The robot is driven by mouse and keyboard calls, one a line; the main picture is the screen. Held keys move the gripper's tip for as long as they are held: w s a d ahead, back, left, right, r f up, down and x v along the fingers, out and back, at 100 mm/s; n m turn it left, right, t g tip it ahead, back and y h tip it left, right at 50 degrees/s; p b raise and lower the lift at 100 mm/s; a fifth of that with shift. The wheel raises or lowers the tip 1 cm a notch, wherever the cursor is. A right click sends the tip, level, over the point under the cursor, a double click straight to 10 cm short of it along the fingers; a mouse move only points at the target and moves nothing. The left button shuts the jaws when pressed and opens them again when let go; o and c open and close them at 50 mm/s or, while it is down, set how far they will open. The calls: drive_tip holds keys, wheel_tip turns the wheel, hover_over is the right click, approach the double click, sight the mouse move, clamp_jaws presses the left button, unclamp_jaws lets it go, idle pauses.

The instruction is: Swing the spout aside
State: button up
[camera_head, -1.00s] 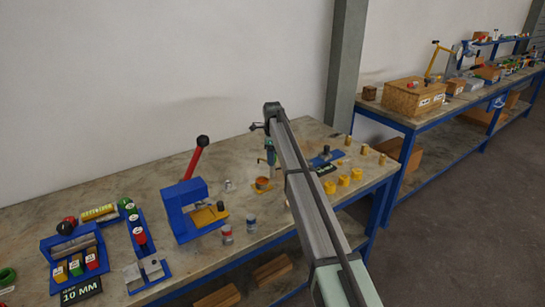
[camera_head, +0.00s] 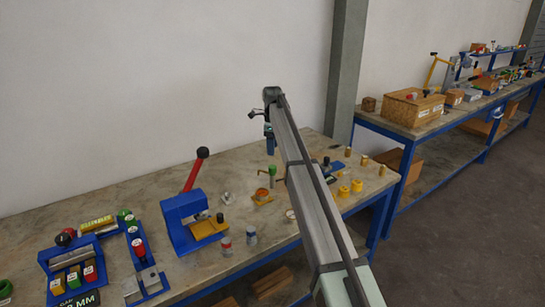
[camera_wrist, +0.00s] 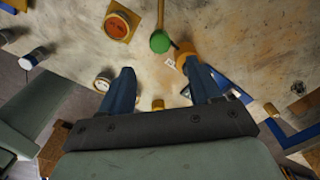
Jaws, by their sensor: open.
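A slim fitting with a green round top (camera_head: 272,171) stands on the bench beside a small yellow mount with an orange-red round face (camera_head: 262,196). In the wrist view the green knob (camera_wrist: 160,42) sits by thin brass-coloured rods, with the round red face on its square yellow plate (camera_wrist: 120,24) to its left. These rods may be the spout; I cannot tell for certain. My gripper (camera_head: 270,146) hangs above the fitting, apart from it. In the wrist view its two blue fingers (camera_wrist: 162,76) are spread with nothing held between them.
A blue press with a red lever (camera_head: 190,205) stands to the left, with small cans (camera_head: 251,236) near its front. Yellow cylinders (camera_head: 344,191) and a blue-based fixture (camera_head: 325,172) stand to the right. A second bench (camera_head: 400,122) lies behind.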

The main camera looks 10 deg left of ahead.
drive_tip(key=shift+r, duration=1.6)
